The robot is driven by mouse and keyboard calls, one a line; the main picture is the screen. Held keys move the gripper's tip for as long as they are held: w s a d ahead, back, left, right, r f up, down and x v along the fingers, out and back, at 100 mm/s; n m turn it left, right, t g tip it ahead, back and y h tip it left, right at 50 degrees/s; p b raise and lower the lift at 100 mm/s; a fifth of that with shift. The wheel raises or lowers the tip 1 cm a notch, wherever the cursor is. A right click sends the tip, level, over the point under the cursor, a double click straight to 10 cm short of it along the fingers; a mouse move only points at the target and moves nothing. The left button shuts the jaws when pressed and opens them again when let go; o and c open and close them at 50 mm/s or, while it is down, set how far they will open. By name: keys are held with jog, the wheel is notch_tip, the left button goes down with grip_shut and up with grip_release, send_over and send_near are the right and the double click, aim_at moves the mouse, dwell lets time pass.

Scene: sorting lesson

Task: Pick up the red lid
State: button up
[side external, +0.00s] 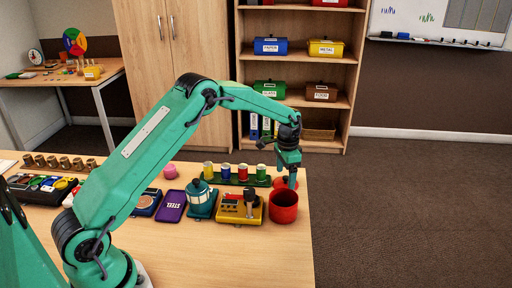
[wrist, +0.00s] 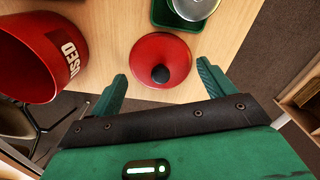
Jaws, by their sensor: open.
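The red lid (wrist: 160,50) is a round, shallow cone with a black knob at its centre. It lies on the wooden table between a red bin and a green tray in the wrist view. In the side view the lid (side external: 281,182) shows just behind the red bin, partly hidden by my gripper. My gripper (wrist: 163,80) is open and empty in the wrist view, its two green fingers pointing toward the lid's near edge, one on each side. In the side view my gripper (side external: 291,181) is low over the lid. I cannot tell whether the fingers touch it.
The red bin (side external: 283,208), marked "USED" in the wrist view (wrist: 40,50), stands close beside the lid. A green tray (side external: 238,180) with several small cans is on the other side. A yellow device (side external: 238,210) stands left of the bin. The table's right edge is near.

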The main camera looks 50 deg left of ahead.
jog(key=shift+f, duration=0.85)
